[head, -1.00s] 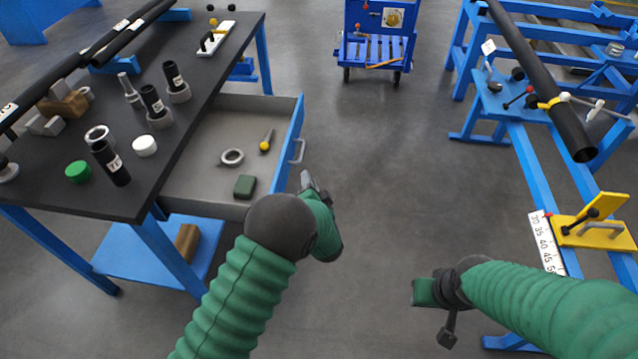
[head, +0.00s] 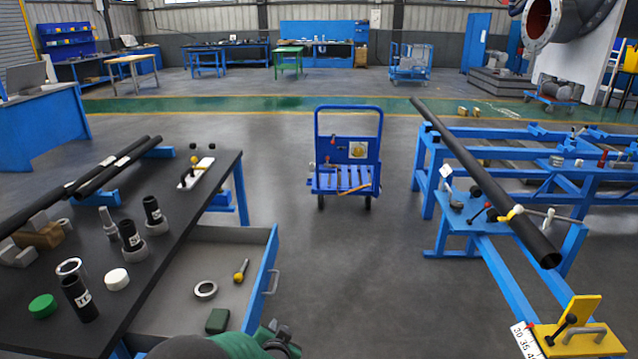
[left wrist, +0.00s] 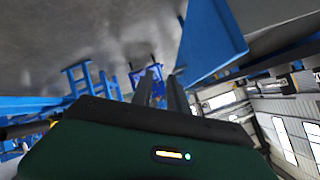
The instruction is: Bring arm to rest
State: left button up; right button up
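My left arm shows only as a strip of green sleeve and dark joint at the bottom edge of the head view. The left gripper (head: 280,336) is mostly cut off there, beside the open drawer (head: 272,262) of the black-topped bench. In the left wrist view the two dark fingers (left wrist: 160,88) stand a small gap apart with nothing seen between them. My right arm and gripper are not in view.
The bench (head: 195,218) carries black pipe pieces, a green cap (head: 43,306) and a white cap (head: 117,279). A blue cart (head: 346,180) stands ahead. A blue frame (head: 490,262) with a long pipe (head: 490,190) is at right. Floor between is clear.

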pick_arm(q)
jog(key=s+a+r+n+g+h, duration=0.1)
jog(key=s+a+n+g, duration=0.3)
jog(key=s, duration=1.1)
jog(key=s+a+r+n+g, duration=0.15)
jog(key=s+a+g, duration=0.35)
jog(key=s, duration=1)
jog(key=w+p+v, duration=0.2)
jog(key=p+v, duration=1)
jog(key=p, duration=0.1)
jog(key=shift+w+d+r+p, duration=0.2)
jog(key=shift+w+r+p, duration=0.1)
jog(key=shift+w+r, duration=0.4)
jog(key=shift+w+f+n, duration=0.15)
jog(key=shift+n, duration=0.1)
